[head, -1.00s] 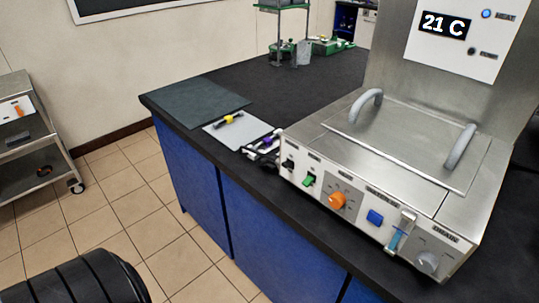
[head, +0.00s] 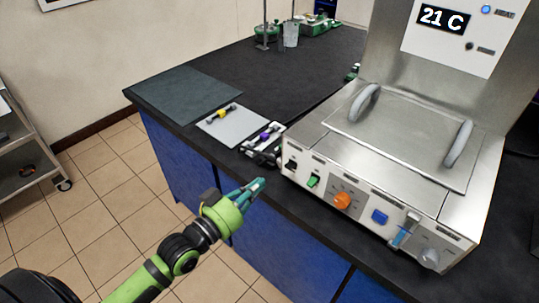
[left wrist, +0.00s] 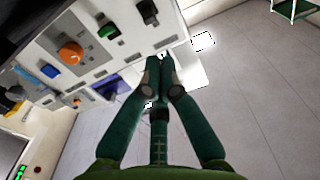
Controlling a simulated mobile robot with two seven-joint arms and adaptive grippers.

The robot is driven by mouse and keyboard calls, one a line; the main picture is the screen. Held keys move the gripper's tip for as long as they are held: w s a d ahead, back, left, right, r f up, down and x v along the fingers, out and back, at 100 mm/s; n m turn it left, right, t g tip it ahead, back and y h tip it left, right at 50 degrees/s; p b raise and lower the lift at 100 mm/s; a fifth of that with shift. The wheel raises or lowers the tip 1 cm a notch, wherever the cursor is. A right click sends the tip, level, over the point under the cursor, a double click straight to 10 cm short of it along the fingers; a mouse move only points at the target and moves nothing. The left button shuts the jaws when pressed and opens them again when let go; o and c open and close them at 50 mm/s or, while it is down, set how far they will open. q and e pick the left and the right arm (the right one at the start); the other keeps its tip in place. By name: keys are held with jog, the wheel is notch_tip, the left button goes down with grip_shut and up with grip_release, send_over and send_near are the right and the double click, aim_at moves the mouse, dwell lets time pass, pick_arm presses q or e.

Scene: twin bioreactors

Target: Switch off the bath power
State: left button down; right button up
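The steel bath (head: 410,140) stands on the dark bench at the right, with a row of controls on its white front panel. From the left these are a black switch (head: 291,164), a green switch (head: 313,181), an orange knob (head: 342,200) and a blue button (head: 379,216). Their small labels are unreadable. My left gripper (head: 259,184) is in front of the bench, left of the black switch and apart from the panel. In the left wrist view its fingertips (left wrist: 160,63) are together and empty, below the black switch (left wrist: 147,10). My right gripper is out of view.
The bath's display (head: 446,19) reads 21 C, with a blue light lit beside HEAT. A drain knob (head: 430,259) is at the panel's right end. A white sheet (head: 228,132) with small tools lies left of the bath. Tiled floor lies clear before the bench.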

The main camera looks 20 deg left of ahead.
pick_arm(q)
jog(key=shift+d+r, duration=0.1)
jog(key=shift+r, duration=0.2)
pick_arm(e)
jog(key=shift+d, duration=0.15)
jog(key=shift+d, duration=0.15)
pick_arm(q)
jog(key=p, duration=0.2)
send_near(293, 154)
jog(key=x, duration=0.5)
jog(key=shift+r, duration=0.1)
jog(key=shift+w+d, duration=0.2)
jog(key=shift+w, duration=0.45)
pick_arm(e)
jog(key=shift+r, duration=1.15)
